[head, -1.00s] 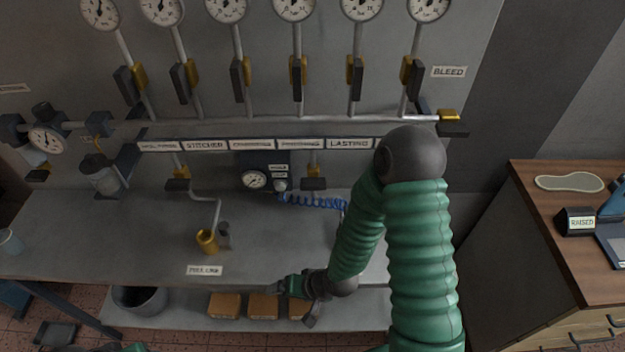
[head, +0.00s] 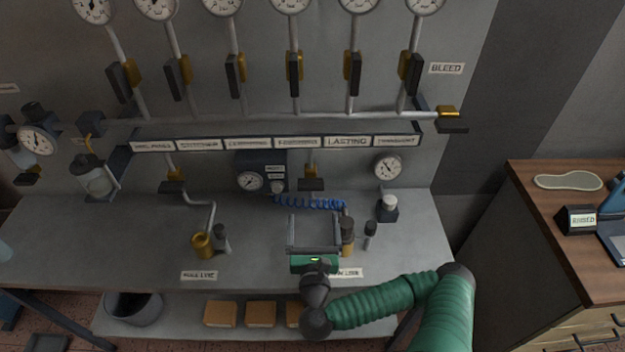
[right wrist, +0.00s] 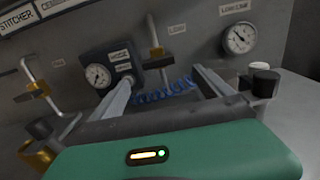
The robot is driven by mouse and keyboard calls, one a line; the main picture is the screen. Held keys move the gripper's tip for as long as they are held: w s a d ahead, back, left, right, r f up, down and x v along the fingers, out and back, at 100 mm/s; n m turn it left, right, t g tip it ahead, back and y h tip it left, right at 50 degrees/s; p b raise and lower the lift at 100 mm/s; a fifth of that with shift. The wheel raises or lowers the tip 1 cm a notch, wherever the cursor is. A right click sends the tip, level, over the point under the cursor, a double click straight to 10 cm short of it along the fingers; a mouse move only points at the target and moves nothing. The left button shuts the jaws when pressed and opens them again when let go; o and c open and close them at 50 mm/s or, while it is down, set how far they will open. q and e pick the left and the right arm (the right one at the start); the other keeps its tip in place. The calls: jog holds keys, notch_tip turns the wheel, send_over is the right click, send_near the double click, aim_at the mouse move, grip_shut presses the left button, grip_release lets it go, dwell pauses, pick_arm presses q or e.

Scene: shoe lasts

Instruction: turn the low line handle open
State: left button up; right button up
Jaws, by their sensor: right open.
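A brass valve with a dark handle (head: 312,184) is on the wall pipe below the name strip; it also shows in the right wrist view (right wrist: 157,52), and I take it for the low line handle. Its handle lies crosswise to the pipe. My right gripper (head: 314,218) is open and empty over the bench, its fingers pointing to the wall, below and in front of that handle. In the right wrist view the gripper (right wrist: 165,74) has the blue coiled hose (right wrist: 160,92) between its fingers in line of sight. My left gripper is out of view.
A low line gauge (head: 388,167) and a white-topped dark fitting (head: 388,207) stand right of the handle. A brass-and-dark coupling (head: 347,240) is close right of my gripper. A regulator box (head: 262,172) is at the left. Bench space at centre left is free.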

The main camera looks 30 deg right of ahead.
jog(key=p, duration=0.1)
send_near(311, 182)
jog(key=w, duration=0.2)
jog(key=x, duration=0.3)
jog(key=d+p+x, duration=0.1)
jog(key=x, duration=0.5)
jog(key=shift+s+d+f+p, duration=0.1)
jog(key=shift+d+f+p, duration=0.2)
jog(key=shift+d+f, duration=0.05)
jog(key=shift+w, duration=0.2)
jog(key=shift+a+r, duration=0.15)
jog(key=shift+a, duration=0.25)
jog(key=shift+c, duration=1.3)
jog(key=shift+d, duration=0.25)
jog(key=c, duration=1.1)
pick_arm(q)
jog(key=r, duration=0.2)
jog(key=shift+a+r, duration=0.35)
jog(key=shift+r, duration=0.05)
